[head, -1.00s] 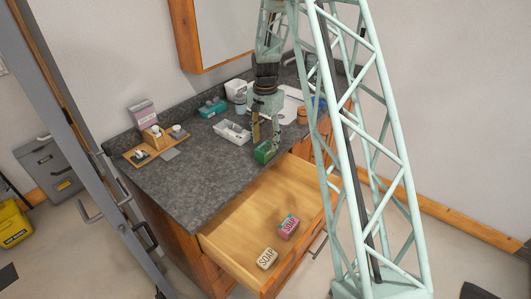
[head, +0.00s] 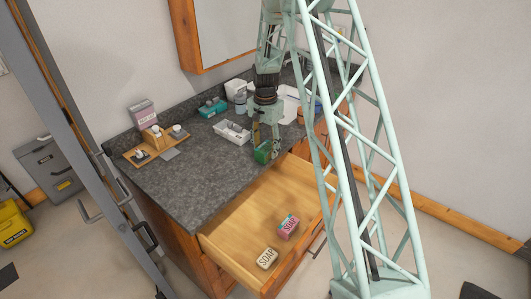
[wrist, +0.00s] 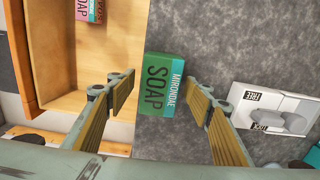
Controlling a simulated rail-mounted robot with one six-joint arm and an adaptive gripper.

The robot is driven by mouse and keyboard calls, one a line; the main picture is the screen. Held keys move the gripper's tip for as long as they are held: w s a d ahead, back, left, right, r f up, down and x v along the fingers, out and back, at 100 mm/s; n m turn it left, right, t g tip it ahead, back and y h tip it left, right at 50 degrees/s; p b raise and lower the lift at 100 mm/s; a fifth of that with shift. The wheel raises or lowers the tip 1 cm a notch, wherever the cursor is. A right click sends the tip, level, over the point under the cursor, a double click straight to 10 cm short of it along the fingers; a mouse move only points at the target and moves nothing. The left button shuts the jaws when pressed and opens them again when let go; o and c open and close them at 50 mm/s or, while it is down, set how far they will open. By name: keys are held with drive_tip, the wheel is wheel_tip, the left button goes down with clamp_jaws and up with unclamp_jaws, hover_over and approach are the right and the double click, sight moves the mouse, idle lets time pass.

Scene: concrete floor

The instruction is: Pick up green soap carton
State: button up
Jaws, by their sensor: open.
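The green soap carton (head: 264,154) stands on the grey counter near its front edge, above the open drawer. In the wrist view the carton (wrist: 161,75) shows its face marked "MIRONDAE SOAP". My gripper (head: 265,137) is open and pointing down at the carton. In the wrist view the two fingers of my gripper (wrist: 160,90) lie on either side of the carton, with a gap visible at the right finger. Whether the left finger touches the carton is hard to tell.
The open drawer (head: 225,244) below holds a pink soap box (head: 288,226) and a cream soap box (head: 267,258). A wooden tray (head: 135,158) with small items sits at the far left. The counter's front left is clear.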

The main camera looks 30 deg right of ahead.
sight(265, 146)
drive_tip(key=shift+c, duration=0.4)
drive_tip(key=c, duration=0.9)
drive_tip(key=shift+r, duration=0.1)
drive_tip(key=shift+r, duration=1.65)
drive_tip(key=s+a, duration=0.1)
drive_tip(key=s, duration=0.4)
drive_tip(key=s+a+r, duration=0.1)
drive_tip(key=s+a, duration=0.1)
drive_tip(key=s, duration=0.3)
drive_tip(key=s+a+b, duration=0.1)
drive_tip(key=s+a, duration=0.1)
drive_tip(key=s, duration=0.3)
drive_tip(key=shift+a+r, duration=0.1)
drive_tip(key=shift+r, duration=0.15)
